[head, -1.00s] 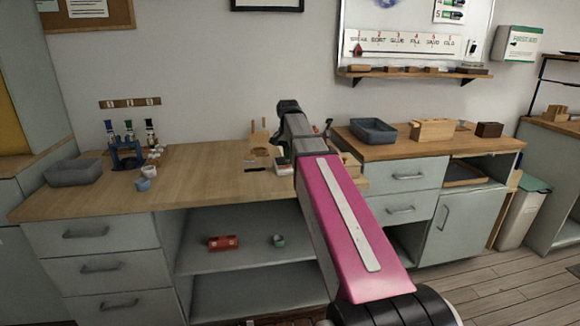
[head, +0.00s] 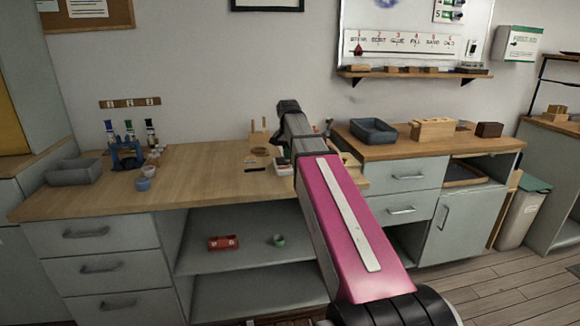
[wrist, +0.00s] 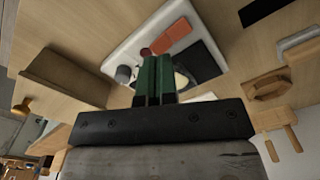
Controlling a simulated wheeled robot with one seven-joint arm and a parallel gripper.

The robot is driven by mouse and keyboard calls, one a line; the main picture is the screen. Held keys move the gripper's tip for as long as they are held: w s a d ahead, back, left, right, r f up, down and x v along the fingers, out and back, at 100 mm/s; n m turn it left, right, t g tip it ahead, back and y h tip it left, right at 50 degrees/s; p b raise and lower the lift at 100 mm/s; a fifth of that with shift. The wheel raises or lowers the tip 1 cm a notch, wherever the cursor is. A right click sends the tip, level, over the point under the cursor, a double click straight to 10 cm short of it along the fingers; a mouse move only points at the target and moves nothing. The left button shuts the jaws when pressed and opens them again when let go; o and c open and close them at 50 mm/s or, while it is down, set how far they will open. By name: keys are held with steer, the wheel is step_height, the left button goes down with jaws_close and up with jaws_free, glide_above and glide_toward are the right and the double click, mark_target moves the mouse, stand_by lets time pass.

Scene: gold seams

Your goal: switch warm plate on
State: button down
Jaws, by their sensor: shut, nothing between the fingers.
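In the wrist view a white slab (wrist: 150,28), which looks like the warm plate, lies on the wooden worktop. It carries an orange-red rectangle (wrist: 171,38), a black square (wrist: 205,62), a dark red round knob (wrist: 145,52) and a grey round piece (wrist: 124,74). A cream disc (wrist: 181,80) is partly hidden behind my fingers. My gripper (wrist: 155,60) is shut and empty, its green fingertips over the slab beside the dark red knob. Contact cannot be told. In the head view my arm hides most of the slab (head: 284,170).
A wooden block (wrist: 65,75) stands left of the slab in the wrist view. A dark flat piece (wrist: 262,10) and a wooden holder (wrist: 268,88) lie to the right.

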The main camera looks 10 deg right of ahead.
steer(key=shift+f, duration=1.4)
stand_by(1.1)
steer(key=shift+r, duration=3.5)
